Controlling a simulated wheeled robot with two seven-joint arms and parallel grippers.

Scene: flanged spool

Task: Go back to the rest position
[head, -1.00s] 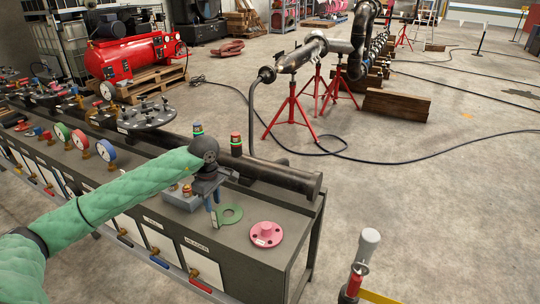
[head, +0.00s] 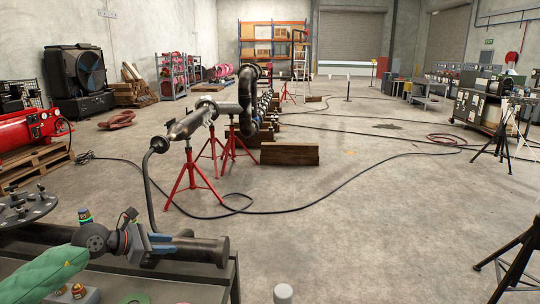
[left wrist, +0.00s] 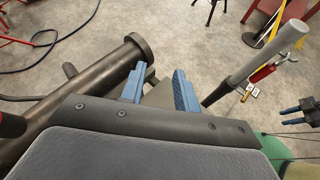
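My left gripper (head: 172,243) is in the head view at lower left, above the bench beside a dark pipe. It also shows in the left wrist view (left wrist: 158,88), where its two blue fingers stand apart with nothing between them. The flanged pipe spool (head: 190,122) rests on red stands (head: 190,180) beyond the bench.
The dark pipe (head: 205,250) lies along the back of the bench, close to my left gripper. A green ring (head: 135,298) is cut off at the bottom edge. A grey-topped post (head: 283,293) stands right of the bench. A black cable (head: 330,198) crosses the open floor.

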